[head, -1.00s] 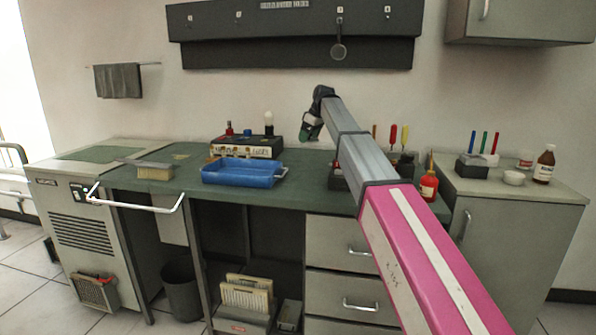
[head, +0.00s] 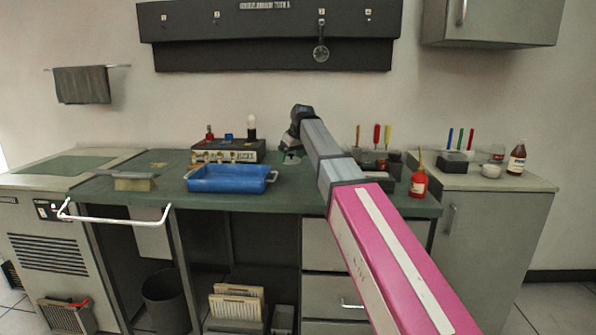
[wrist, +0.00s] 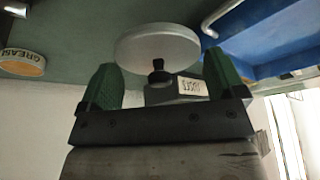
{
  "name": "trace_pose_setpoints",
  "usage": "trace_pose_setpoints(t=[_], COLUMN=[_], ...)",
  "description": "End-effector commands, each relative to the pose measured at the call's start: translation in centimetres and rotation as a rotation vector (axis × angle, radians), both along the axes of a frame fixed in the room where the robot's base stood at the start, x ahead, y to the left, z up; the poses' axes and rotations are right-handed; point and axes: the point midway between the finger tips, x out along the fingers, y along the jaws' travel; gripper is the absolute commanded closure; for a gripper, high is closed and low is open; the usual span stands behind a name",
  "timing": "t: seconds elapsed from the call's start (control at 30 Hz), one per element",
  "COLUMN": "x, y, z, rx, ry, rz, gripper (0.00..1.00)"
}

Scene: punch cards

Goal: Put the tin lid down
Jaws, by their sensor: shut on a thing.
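The tin lid is a flat, round grey disc (wrist: 157,44) in the wrist view. It sits between the green fingertips of my gripper (wrist: 162,72), which is shut on it. In the head view my gripper (head: 292,146) is low over the green bench top (head: 320,200), right of the blue tray. The pale lid (head: 291,160) shows only small below it, and I cannot tell whether it touches the bench.
The blue tray (head: 228,180) stands close on the left, with a switch box (head: 228,151) behind it. A round tin marked grease (wrist: 23,62) shows in the wrist view. A red bottle (head: 418,178) and upright tools (head: 376,135) stand to the right. Bare bench lies in front.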

Motion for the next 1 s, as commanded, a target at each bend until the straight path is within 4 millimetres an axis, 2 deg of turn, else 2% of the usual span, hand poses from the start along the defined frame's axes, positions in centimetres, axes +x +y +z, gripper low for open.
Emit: trace_pose_setpoints(t=[0.1, 0.3, 0.5, 0.8, 1.0], x=[2.3, 4.3, 4.6, 4.6, 4.6], y=[-1.2, -2.5, -2.9, -2.8, -2.8], z=[-1.4, -3.0, -3.8, -7.3, -7.3], rx=[0.0, 0.0, 0.0, 0.0, -0.001], ry=[0.001, 0.001, 0.0, 0.0, -0.001], rz=[-0.001, 0.001, 0.002, 0.001, 0.002], gripper=[0.33, 0.33, 0.33, 0.33, 0.33])
